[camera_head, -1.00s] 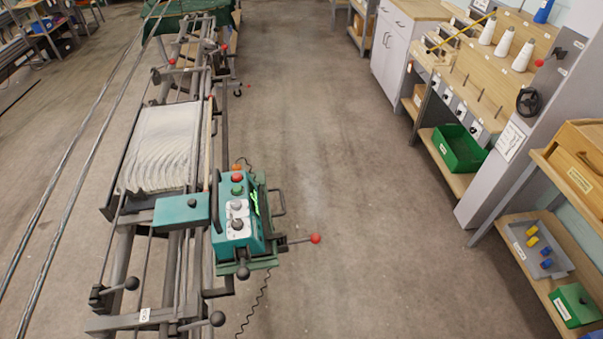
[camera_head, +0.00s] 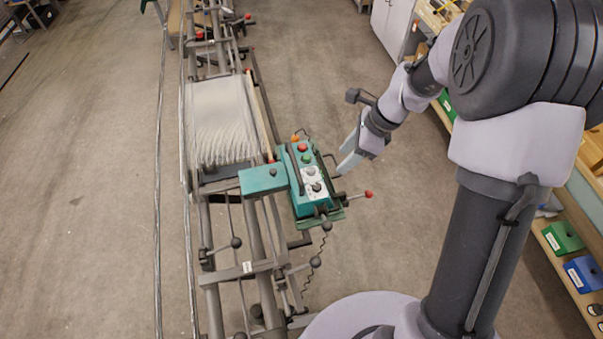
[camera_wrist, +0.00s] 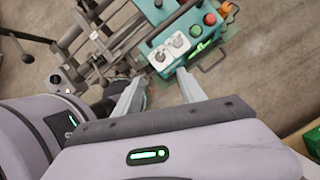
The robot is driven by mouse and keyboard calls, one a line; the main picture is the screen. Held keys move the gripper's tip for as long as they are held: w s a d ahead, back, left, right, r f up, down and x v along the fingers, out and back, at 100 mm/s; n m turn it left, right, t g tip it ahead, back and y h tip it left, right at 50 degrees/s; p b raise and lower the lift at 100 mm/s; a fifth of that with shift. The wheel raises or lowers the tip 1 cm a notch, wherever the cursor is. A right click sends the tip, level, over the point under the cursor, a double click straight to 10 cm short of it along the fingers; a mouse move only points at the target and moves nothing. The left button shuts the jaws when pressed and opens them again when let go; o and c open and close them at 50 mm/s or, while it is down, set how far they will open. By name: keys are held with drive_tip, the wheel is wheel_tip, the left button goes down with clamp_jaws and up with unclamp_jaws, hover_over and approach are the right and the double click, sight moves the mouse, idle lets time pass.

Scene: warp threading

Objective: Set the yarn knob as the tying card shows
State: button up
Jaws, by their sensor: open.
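The teal control box (camera_head: 306,190) is on the loom's near end and also shows in the wrist view (camera_wrist: 160,73). My gripper (camera_head: 346,162) is open and empty, right of the box and apart from the knobs. Its fingers (camera_wrist: 158,76) point toward the box. No tying card is recognizable now.
A red-tipped lever (camera_head: 368,194) sticks out right of the box. White warp threads (camera_head: 222,122) lie to the left. Shelves with green and blue bins (camera_head: 582,272) stand at the right.

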sight(317, 186)
drive_tip(key=b+x, duration=0.3)
drive_tip(key=x, duration=1.2)
drive_tip(key=shift+d+f, duration=0.1)
drive_tip(key=shift+f, duration=0.05)
clamp_jaws()
